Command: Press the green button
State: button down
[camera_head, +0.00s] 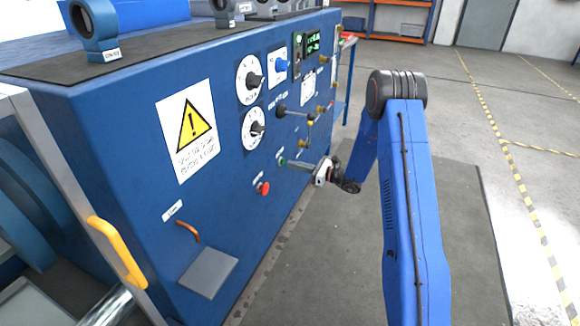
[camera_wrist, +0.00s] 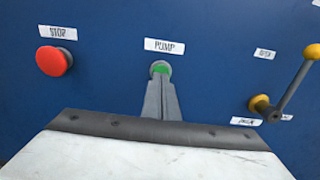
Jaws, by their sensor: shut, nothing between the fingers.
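The green button (camera_wrist: 161,68) sits on the blue panel under a PUMP label (camera_wrist: 165,46) in the wrist view. In the head view the green button (camera_head: 282,162) is a small spot at the tip of my gripper. My gripper (camera_wrist: 160,82) is shut, with nothing between its fingers. Its fingertips point at the panel and overlap the lower part of the button in the wrist view. I cannot tell whether they touch it. In the head view my gripper (camera_head: 289,163) reaches the panel from the right.
A red STOP button (camera_wrist: 54,61) is left of the green one. A yellow-knobbed lever (camera_wrist: 285,88) stands out on the right. Dials (camera_head: 254,130) and a warning sign (camera_head: 188,130) are on the blue cabinet. The floor right of my arm is open.

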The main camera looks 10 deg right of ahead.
jog(key=v, duration=1.1)
jog(key=shift+w+d, duration=0.1)
jog(key=shift+d, duration=0.05)
jog(key=s+a+r+n+g+h, duration=0.2)
jog(key=s+a+r+n+g, duration=0.45)
jog(key=s, duration=0.65)
jog(key=s+a+r+n+g+h, duration=0.1)
jog(key=s+a+r+n+g, duration=0.3)
jog(key=s+a+r+n, duration=0.55)
jog(key=s+d+r+n+t+h, duration=0.1)
jog(key=s+d+r+n+h, duration=0.1)
jog(key=s, duration=0.7)
jog(key=s+d+r+n+t+h, duration=0.2)
jog(key=s+d+n+h, duration=0.2)
jog(key=s, duration=0.6)
jog(key=s+d+r+n+t+h, duration=0.1)
jog(key=s+d+r+n+h, duration=0.1)
jog(key=s+d+h, duration=0.3)
jog(key=s+d+n, duration=0.1)
jog(key=s, duration=0.3)
jog(key=shift+s+d+t+h, duration=0.25)
jog(key=shift+d+t+h, duration=0.05)
jog(key=shift+d+t, duration=0.1)
